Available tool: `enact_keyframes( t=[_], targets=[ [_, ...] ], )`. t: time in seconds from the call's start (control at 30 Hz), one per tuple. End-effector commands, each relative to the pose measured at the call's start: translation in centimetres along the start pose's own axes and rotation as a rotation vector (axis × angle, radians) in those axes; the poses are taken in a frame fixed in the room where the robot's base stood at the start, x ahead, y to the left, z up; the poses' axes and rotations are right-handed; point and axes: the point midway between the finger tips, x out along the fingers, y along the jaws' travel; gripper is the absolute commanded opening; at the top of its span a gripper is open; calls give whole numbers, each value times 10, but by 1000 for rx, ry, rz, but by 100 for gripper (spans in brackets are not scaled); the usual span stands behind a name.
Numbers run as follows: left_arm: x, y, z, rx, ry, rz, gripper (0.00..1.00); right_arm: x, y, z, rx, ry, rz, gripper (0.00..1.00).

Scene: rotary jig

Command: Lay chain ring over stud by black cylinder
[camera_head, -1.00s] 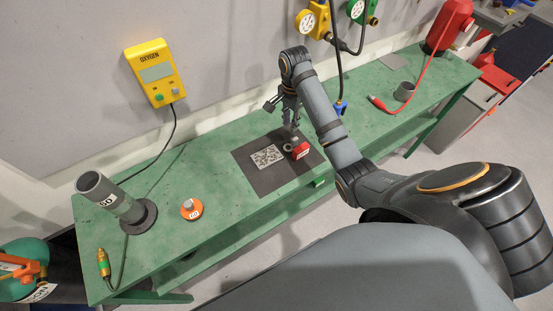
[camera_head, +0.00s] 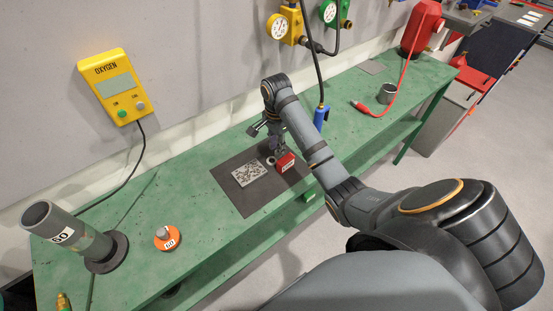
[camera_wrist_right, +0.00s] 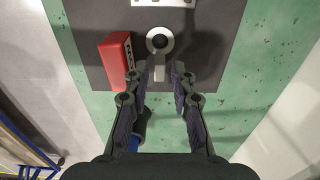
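My right gripper (camera_wrist_right: 161,78) is open above the front part of the dark mat, its fingers pointing down. In the head view it (camera_head: 279,146) is beside a red block. A grey ring-shaped piece with a dark centre and short stem (camera_wrist_right: 159,42) is just beyond the fingertips. The stem lies between them, with gaps on both sides. The ring also shows small in the head view (camera_head: 270,161). I cannot tell whether this is the chain ring. I cannot pick out a chain, a stud or a black cylinder. My left gripper is not in view.
The red block (camera_wrist_right: 118,58) stands left of the ring piece. A QR plate (camera_head: 249,174) lies on the mat (camera_head: 234,196). A leaning grey tube (camera_head: 66,234), an orange disc (camera_head: 167,238) and a grey cup (camera_head: 387,93) are on the green bench (camera_head: 130,200).

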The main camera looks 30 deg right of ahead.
Motion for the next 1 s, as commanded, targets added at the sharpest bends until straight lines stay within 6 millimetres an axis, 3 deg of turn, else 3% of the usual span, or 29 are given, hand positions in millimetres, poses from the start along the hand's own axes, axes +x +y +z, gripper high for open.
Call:
enact_keyframes(
  t=[0.03, 0.2, 0.37, 0.57, 1.0],
  targets=[
    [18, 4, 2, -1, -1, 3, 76, 19, 1, 0, 0, 0, 1, 25],
    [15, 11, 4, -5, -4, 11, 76, 32, 1, 0, 0, 0, -1, 25],
    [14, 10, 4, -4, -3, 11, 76, 32, 1, 0, 0, 1, -1, 25],
    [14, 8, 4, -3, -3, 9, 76, 32, 1, 0, 0, 0, -1, 0],
    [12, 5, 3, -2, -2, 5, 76, 28, 0, 0, 0, 0, -2, 0]
  ],
)
